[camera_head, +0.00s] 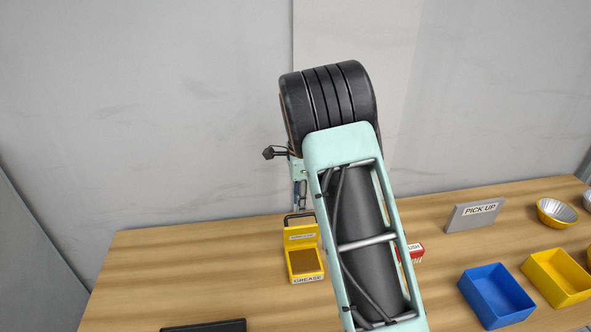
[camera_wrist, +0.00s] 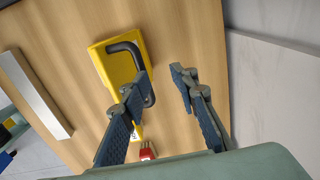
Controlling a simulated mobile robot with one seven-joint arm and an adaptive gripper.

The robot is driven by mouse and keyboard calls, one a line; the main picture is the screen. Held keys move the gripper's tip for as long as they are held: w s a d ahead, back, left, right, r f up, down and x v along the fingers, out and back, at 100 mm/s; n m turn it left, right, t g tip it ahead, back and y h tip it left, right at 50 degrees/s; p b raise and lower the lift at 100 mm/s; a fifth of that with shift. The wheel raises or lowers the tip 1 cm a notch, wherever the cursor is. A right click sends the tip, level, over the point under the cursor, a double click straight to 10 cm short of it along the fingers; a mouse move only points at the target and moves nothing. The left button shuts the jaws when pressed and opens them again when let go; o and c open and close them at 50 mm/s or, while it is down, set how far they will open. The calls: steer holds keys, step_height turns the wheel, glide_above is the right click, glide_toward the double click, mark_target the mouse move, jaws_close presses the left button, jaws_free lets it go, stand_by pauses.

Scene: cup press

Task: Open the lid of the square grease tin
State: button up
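The yellow square grease tin (camera_head: 305,277) stands on the wooden table with its GREASE label facing front. Its lid (camera_head: 300,240) is raised at the back, and brown grease shows inside. A black bar handle (camera_head: 298,216) is on the lid. In the wrist view the yellow lid (camera_wrist: 112,66) and the bent handle (camera_wrist: 138,58) show; the left finger overlaps the handle. My gripper (camera_wrist: 162,78) is open, with a wide gap between its fingers and nothing held between them. In the head view only part of it shows, just above the handle; my arm hides the rest.
A red brush box (camera_head: 416,252) is partly behind my arm. A blue bin (camera_head: 496,294), yellow bin (camera_head: 557,279), PICK UP sign (camera_head: 474,215) and metal-rimmed bowl (camera_head: 557,212) stand at the right. A dark flat object (camera_head: 204,326) lies at the front. The table left of the tin is clear.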

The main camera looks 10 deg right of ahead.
steer(key=w+r+p, duration=0.1)
steer(key=w+r, duration=0.4)
steer(key=w, duration=0.2)
stand_by(0.7)
steer(key=shift+r, duration=0.15)
step_height(320, 180, up, 12)
steer(key=shift+s, duration=0.4)
stand_by(0.5)
